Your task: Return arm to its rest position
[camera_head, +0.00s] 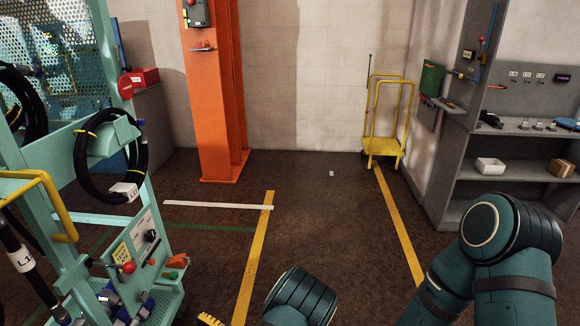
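Two dark teal links of my arms show, one at the bottom middle and one at the lower right, bent at a rounded joint. A coiled black hose (83,178) with yellow bands and a white tag hangs on the light teal hydraulic stand (110,262) at the left. A second black hose (32,100) hangs further left. A thicker black hose (40,288) with a white tag runs down at the lower left edge.
A control panel (143,245) with knobs faces the aisle. An orange column (212,110) stands behind. A yellow cart (384,140) and a grey shelf (470,180) with a white bin (490,166) stand at the right. The floor between the yellow lines is mostly clear.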

